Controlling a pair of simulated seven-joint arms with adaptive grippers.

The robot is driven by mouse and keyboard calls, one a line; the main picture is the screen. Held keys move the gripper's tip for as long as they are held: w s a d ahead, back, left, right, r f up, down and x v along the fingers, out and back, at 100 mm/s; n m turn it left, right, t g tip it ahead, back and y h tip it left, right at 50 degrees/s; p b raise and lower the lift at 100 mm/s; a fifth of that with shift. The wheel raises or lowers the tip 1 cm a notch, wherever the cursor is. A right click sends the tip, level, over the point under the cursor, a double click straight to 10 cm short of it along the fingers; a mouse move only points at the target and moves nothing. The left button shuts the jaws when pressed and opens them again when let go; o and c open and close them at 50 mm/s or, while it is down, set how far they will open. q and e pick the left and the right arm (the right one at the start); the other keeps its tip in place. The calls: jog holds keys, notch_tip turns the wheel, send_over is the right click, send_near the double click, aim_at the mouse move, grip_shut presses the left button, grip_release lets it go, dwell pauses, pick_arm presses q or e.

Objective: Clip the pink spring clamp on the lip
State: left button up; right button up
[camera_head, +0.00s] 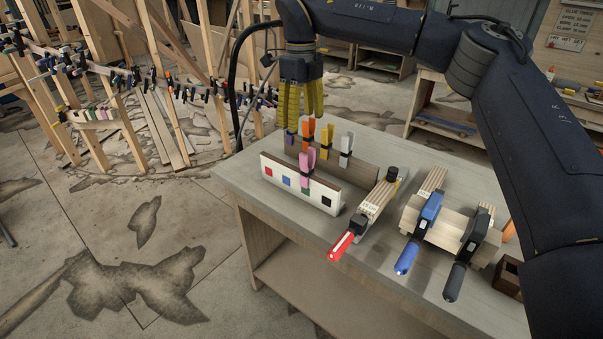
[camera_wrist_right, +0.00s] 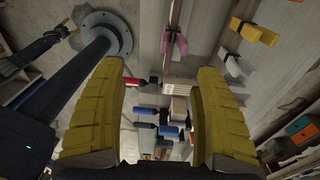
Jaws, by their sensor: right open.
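The pink spring clamp (camera_head: 307,167) stands on the front of a rack on the bench, over a white strip with coloured squares. It also shows in the right wrist view (camera_wrist_right: 177,46), beyond the fingertips. My right gripper (camera_head: 302,112) points down above the rack's back, with its yellow fingers apart. In the right wrist view (camera_wrist_right: 158,72) the gap between the fingers is empty, and the pink clamp is not touched. A small dark arm end with yellow (camera_wrist_right: 65,29) at top left there looks like my left gripper; its jaws are unclear. I cannot make out which edge is the lip.
Orange (camera_head: 308,132), yellow (camera_head: 327,142) and grey (camera_head: 346,149) clamps stand close behind the pink one. Red (camera_head: 341,244), blue (camera_head: 406,257) and black-handled (camera_head: 455,281) clamps lie to the right. A curved strip with many clamps (camera_head: 180,92) is at back left.

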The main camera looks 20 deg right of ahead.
aim_at(307, 163)
jog(key=shift+t, duration=0.3)
jog(key=f, duration=0.5)
jog(key=d+f, duration=0.1)
jog(key=f, duration=0.4)
jog(key=w+d+f, duration=0.1)
jog(key=f, duration=0.4)
jog(key=shift+w+r, duration=0.1)
grip_shut()
dwell(0.4)
